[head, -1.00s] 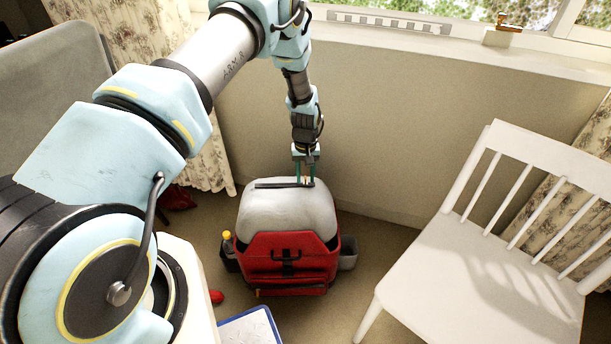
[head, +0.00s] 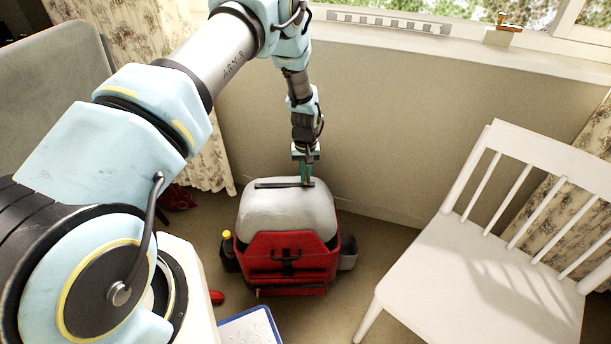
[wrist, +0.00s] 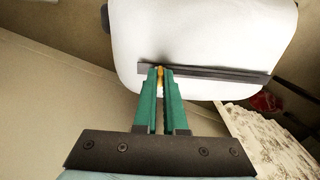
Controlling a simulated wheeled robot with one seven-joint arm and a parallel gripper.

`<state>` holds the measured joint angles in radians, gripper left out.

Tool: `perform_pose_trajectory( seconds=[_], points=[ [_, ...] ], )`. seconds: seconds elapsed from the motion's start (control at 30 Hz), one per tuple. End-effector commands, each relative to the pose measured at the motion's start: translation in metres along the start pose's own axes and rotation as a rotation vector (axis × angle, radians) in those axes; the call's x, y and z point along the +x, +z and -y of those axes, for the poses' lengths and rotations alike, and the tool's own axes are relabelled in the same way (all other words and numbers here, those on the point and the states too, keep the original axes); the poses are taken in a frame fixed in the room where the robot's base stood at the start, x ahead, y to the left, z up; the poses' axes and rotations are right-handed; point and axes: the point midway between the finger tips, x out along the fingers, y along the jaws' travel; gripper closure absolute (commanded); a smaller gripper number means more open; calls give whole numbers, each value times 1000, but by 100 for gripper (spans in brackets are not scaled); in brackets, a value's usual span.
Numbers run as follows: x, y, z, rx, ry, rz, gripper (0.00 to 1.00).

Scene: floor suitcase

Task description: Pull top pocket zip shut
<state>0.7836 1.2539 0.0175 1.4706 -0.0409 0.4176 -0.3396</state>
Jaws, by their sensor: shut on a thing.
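The suitcase (head: 288,262) stands on the floor, with a red front and a light grey upper part (head: 287,214). The dark strip of the top pocket zip (head: 275,185) runs across the grey top; it also shows in the wrist view (wrist: 215,74). My gripper (head: 306,184) points down at the strip's right end in the head view. In the wrist view, my gripper (wrist: 160,70) has its green fingers closed on a small orange-yellow zip pull (wrist: 159,71) at the strip's left end. The fingers hide part of the pull.
A white chair (head: 480,262) stands to the right. A wall (head: 375,130) with a window sill rises behind the suitcase. A yellow-capped bottle (head: 227,236) sits in the left side pocket. A red object (head: 216,297) and a blue-edged board (head: 250,328) lie in front.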

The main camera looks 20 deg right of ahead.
Motion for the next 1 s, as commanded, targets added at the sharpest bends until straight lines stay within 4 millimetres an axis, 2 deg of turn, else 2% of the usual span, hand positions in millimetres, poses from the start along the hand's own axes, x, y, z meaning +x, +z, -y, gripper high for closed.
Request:
perform_pose_trajectory(
  seconds=[0.77, 0.87, 1.0],
  points=[
    [0, 0, 2, -1, 0, 0, 100],
    [0, -1, 10, -3, 0, -1, 100],
    [-1, -1, 34, -6, -1, 0, 100]
  ],
)
